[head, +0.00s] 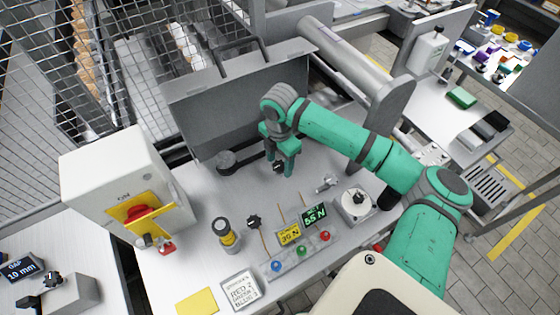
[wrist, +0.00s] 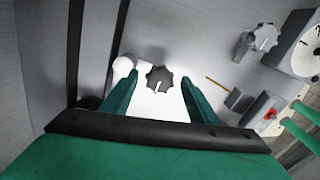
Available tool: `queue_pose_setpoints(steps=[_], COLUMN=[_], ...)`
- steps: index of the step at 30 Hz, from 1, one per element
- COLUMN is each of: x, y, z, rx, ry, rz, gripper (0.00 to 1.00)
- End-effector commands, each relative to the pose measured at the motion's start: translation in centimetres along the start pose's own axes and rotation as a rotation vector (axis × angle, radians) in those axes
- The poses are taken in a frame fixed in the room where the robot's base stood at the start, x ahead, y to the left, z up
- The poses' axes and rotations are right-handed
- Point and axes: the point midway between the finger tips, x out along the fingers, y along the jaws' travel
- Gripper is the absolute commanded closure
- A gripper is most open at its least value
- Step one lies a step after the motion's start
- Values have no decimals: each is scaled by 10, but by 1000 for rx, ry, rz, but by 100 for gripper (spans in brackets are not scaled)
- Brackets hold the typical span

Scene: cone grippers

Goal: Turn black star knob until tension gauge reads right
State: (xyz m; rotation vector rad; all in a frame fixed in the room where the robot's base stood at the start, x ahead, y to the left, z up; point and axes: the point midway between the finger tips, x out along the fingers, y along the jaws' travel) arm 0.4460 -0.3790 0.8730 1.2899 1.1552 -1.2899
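A black star knob (wrist: 159,78) with a white pointer mark sits between and just beyond my fingertips in the wrist view; it is partly hidden by the fingers in the head view (head: 278,167). My gripper (head: 281,169) is open, pointing down over the bench, with a finger on either side of the knob; I cannot tell whether they touch it. A dark display (head: 315,215) reads 55 N in green. A yellow display (head: 289,235) beside it seems to read 39 N. Another black star knob (head: 254,222) stands nearer the front, left of the displays.
Coloured buttons (head: 301,251) line the front. A grey panel (head: 245,105) rises behind.

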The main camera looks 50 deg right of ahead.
Motion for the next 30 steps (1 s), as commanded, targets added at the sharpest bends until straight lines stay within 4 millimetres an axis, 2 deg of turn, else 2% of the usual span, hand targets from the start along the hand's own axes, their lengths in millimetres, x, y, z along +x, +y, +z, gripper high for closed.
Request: queue_pose_setpoints(steps=[1,5,17,23,30], x=[0,0,-1,-1,-2], y=[0,-1,-1,0,0], z=[1,1,2,2,2], rx=[1,2,-47,-167,-383], ry=[0,0,-2,-3,-5], rz=[0,0,0,-1,-1], gripper=[55,87,87,87,87])
